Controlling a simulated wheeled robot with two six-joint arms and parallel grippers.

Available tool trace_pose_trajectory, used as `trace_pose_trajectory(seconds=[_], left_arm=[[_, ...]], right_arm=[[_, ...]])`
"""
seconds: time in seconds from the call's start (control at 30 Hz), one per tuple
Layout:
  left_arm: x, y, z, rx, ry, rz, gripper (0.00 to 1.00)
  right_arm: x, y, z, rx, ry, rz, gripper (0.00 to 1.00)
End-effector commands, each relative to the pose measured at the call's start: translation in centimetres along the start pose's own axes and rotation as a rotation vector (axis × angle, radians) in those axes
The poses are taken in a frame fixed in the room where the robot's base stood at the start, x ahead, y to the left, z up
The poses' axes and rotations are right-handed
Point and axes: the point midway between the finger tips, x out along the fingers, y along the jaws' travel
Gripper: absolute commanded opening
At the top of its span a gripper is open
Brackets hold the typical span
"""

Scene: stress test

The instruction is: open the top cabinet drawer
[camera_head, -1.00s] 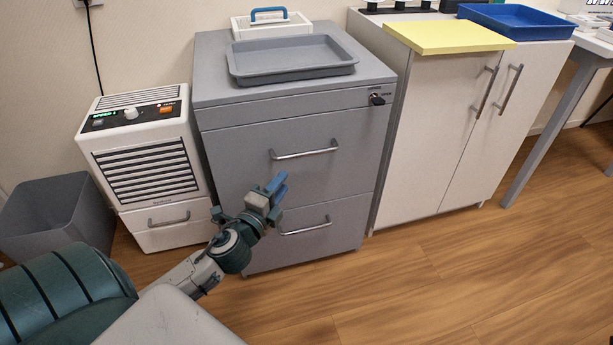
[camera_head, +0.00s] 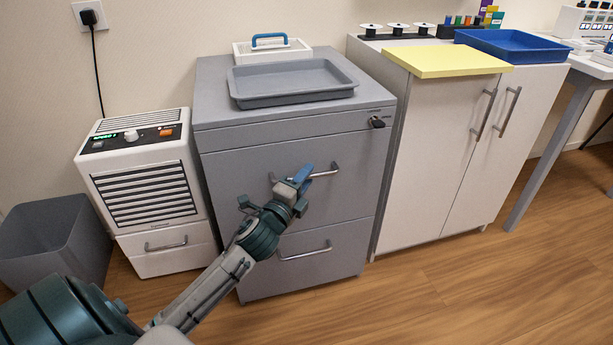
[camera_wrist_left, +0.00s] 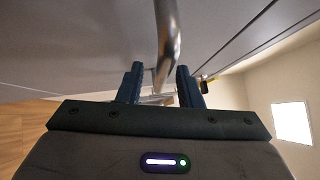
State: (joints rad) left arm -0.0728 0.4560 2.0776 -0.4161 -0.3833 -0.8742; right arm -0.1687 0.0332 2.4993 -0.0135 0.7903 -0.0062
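The grey cabinet (camera_head: 225,140) has two drawer fronts, both closed, each with a metal bar handle. The top drawer handle (camera_head: 330,170) is partly hidden behind my left gripper (camera_head: 301,178), which is at its left part. In the left wrist view the same handle bar (camera_wrist_left: 167,35) runs down between the two fingers of my left gripper (camera_wrist_left: 160,85). The fingers are apart, one on each side of the bar, with gaps visible. The lower drawer handle (camera_head: 305,252) is clear. My right gripper is not in view.
A grey tray (camera_head: 290,95) and a white box with a blue handle (camera_head: 270,42) stand on the cabinet. A key or lock (camera_head: 377,122) sticks out at its upper right. A white heater-like unit (camera_head: 145,190) stands left, a white cupboard (camera_head: 430,150) right. Floor in front is clear.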

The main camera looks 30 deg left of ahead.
Motion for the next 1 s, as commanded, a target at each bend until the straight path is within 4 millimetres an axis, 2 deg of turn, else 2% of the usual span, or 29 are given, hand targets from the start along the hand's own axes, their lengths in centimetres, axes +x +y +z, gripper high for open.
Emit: trace_pose_trajectory(seconds=[0.13,0.43,0.6,1.0], left_arm=[[0.81,-0.05,-0.01,-0.001,0.0,-0.001,0.33],[0.92,-0.01,-0.01,0.001,0.001,0.0,0.33],[0.91,-0.01,-0.02,0.001,0.001,0.0,0.0],[0.28,-0.24,-0.71,-0.003,0.002,0.001,0.0]], right_arm=[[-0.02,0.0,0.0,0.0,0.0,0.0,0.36],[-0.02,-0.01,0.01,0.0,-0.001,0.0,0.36],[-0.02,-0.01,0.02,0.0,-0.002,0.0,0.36],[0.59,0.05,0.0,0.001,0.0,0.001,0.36]])
